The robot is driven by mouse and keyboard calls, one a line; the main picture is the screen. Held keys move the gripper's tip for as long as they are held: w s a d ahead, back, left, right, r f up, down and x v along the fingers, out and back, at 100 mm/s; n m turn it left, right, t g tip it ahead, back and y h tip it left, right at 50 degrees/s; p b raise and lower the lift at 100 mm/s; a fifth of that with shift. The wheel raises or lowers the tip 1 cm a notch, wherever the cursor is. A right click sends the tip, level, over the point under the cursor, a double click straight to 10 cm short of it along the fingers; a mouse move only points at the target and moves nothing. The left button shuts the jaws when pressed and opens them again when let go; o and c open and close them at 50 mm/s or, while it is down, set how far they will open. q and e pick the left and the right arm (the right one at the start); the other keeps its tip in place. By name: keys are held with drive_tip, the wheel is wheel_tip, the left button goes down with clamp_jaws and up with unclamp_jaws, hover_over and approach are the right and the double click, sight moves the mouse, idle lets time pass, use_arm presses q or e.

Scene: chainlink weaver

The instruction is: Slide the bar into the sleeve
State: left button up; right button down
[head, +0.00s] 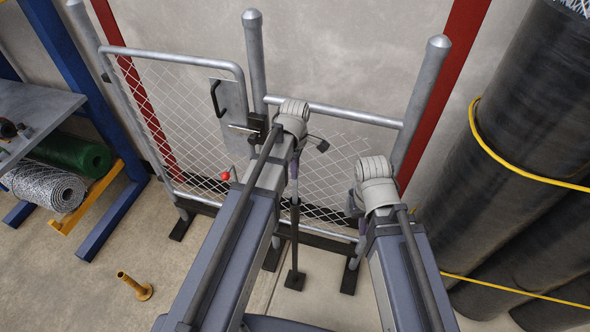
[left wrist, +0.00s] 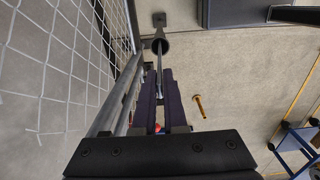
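My left gripper hangs from its grey wrist in the head view, mostly behind the arm. In the left wrist view its two purple fingers (left wrist: 161,98) lie close on both sides of a thin grey bar (left wrist: 160,61) and appear shut on it. The bar runs up to the dark round sleeve (left wrist: 160,45); I cannot tell how far its end is in. A red knob (left wrist: 159,127) shows near the base of the fingers; a red knob (head: 225,176) also shows in the head view, left of my left arm. My right gripper's fingers are hidden below its wrist.
A chain-link gate (head: 150,110) with a handle plate (head: 229,100) stands along the wall. A dark post stands on a floor plate (head: 295,280) between my arms. Large dark rolls (head: 515,130) fill the right, a shelf (head: 30,110) the left.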

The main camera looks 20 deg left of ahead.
use_arm(q)
clamp_jaws()
drive_tip(key=shift+r, duration=0.15)
wheel_tip(320, 180, up, 17)
drive_tip(key=p, duration=1.7)
